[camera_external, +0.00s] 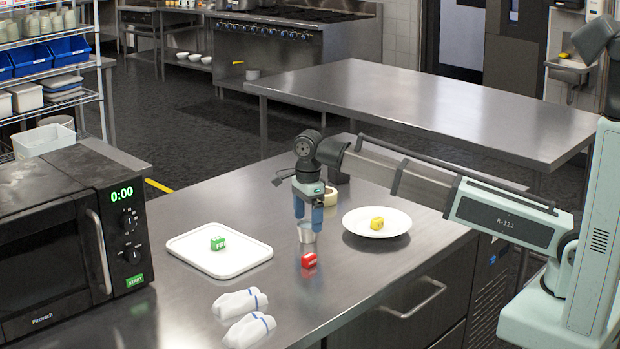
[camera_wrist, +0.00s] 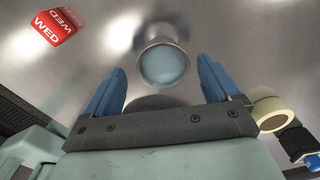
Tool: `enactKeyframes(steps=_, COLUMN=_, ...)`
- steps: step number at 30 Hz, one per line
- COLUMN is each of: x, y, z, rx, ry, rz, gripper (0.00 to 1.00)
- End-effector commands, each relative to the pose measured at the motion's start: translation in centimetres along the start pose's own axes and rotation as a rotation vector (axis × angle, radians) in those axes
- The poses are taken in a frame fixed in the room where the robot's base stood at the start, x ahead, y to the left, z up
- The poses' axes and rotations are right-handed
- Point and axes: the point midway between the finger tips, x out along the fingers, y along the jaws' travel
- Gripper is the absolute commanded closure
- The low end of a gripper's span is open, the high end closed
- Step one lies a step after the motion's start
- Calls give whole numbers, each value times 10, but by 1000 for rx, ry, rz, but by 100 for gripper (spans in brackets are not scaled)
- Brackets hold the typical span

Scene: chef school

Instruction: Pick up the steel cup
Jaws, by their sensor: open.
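The steel cup (camera_external: 306,236) stands upright on the steel counter, near its middle. In the wrist view the cup (camera_wrist: 163,66) shows from above as a round metal rim, ahead of and roughly midway between my blue fingers. My gripper (camera_external: 308,222) points down above the cup, with its fingertips close to the rim. In the wrist view my gripper (camera_wrist: 163,80) has its two fingers spread apart with nothing between them. I cannot tell whether the fingertips are level with the rim.
A red cube (camera_external: 309,260) lies just in front of the cup. A white plate (camera_external: 354,216) with a yellow cube (camera_external: 377,223) is to the right. A white tray (camera_external: 194,251) with a green cube (camera_external: 217,243) is to the left. Tape (camera_wrist: 267,108) lies nearby. White cloths (camera_external: 240,303) lie in front.

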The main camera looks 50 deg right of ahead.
Motion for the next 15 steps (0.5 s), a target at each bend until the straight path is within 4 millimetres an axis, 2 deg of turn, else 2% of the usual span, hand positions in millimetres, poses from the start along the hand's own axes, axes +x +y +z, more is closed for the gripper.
enactKeyframes(steps=7, x=32, y=-3, z=-1, rx=0, ry=1, rz=2, gripper=11)
enactKeyframes(steps=15, x=37, y=-4, z=-1, rx=0, ry=0, rz=0, gripper=11)
